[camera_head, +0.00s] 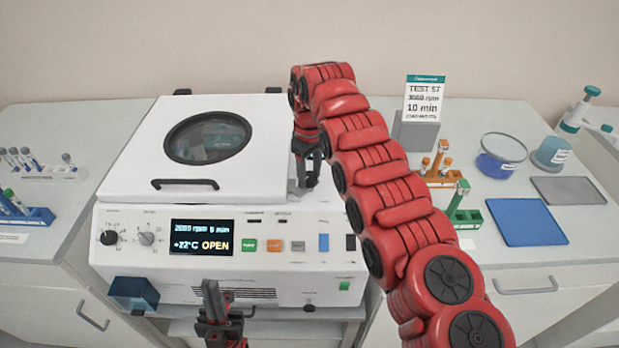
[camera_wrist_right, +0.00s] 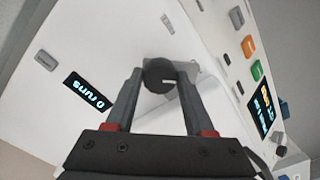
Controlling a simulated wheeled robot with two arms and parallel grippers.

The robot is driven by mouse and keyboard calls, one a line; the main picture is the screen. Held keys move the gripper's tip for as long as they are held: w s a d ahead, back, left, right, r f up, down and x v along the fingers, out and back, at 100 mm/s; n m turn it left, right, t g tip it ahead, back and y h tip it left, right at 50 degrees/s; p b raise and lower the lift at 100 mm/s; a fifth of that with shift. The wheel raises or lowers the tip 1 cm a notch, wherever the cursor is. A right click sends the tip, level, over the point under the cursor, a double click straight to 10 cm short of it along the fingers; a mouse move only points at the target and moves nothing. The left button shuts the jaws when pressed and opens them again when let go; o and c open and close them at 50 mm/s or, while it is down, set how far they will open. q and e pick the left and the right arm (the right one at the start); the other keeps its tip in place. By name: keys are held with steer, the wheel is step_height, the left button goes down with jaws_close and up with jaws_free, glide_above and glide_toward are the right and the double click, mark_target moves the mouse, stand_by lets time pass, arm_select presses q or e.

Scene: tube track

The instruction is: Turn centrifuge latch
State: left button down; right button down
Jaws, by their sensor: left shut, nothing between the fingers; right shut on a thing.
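The white centrifuge (camera_head: 130,215) stands in the middle of the head view, its lid (camera_head: 250,115) lying down flat with a round dark window. Its display (camera_head: 202,237) reads "OPEN". My right gripper (camera_head: 306,182) reaches down at the right side of the lid. In the right wrist view, its fingers are shut on a dark round latch knob (camera_wrist_right: 158,75) with a light mark, on a grey mount (camera_wrist_right: 192,70). In the head view the knob is largely hidden by the gripper. My left gripper (camera_head: 213,292) is shut and empty in front of the centrifuge's lower front.
My right arm covers the centrifuge's right edge. Tube racks stand on the left bench (camera_head: 48,172) and on the right bench behind the arm. A sign (camera_head: 424,97), a blue mat (camera_head: 526,222) and a bowl (camera_head: 500,160) are on the right.

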mark_target(310, 176)
steer(key=m+b, duration=0.1)
steer(key=m, duration=0.3)
steer(key=shift+m, duration=0.3)
steer(key=m, duration=0.4)
steer(key=shift+m, duration=0.3)
steer(key=shift+c, duration=1.3)
jaws_free()
steer(key=shift+b, duration=0.3)
steer(key=shift+r, duration=0.1)
step_height(310, 176, up, 17)
steer(key=p, duration=1.7)
steer(key=shift+r, duration=0.15)
